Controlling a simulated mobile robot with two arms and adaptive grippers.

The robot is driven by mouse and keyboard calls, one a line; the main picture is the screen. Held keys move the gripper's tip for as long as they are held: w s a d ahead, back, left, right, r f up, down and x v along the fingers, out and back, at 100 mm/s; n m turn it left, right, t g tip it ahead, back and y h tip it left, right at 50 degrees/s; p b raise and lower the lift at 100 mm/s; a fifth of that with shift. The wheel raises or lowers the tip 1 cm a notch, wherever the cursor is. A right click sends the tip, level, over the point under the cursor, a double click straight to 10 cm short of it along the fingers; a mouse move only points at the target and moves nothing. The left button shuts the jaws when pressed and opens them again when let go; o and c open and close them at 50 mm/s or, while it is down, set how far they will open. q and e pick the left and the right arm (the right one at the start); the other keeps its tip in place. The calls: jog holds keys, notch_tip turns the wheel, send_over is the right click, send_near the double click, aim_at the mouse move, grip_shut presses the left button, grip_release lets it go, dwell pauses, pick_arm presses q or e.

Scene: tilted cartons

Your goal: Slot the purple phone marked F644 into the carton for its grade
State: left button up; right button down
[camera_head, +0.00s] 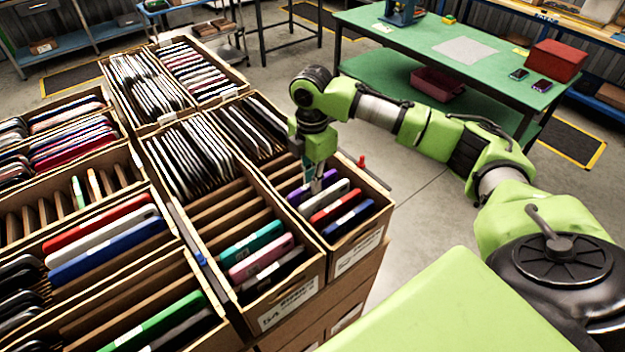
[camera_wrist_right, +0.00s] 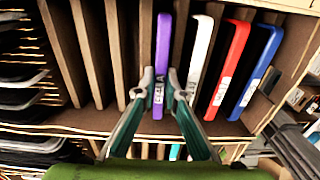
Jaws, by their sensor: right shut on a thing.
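The purple phone (camera_head: 299,194) stands in the front-right carton (camera_head: 357,256), in line with a white, a red and a blue phone. It also shows in the right wrist view (camera_wrist_right: 163,45), upright between a cardboard divider and the white phone, with a white label on its edge that is too small to read surely. My right gripper (camera_head: 316,184) is over this carton, its fingers shut on the purple phone's labelled edge; the fingertips also show in the right wrist view (camera_wrist_right: 158,88). My left gripper is not in view.
The white (camera_wrist_right: 198,55), red (camera_wrist_right: 229,65) and blue (camera_wrist_right: 257,70) phones stand close on one side. Empty divided slots (camera_wrist_right: 90,50) lie on the other. A green table (camera_head: 400,45) stands behind.

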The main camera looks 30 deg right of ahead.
jog(key=c, duration=2.1)
grip_release()
jog(key=shift+o, duration=0.4)
notch_tip(320, 180, up, 12)
notch_tip(320, 180, up, 7)
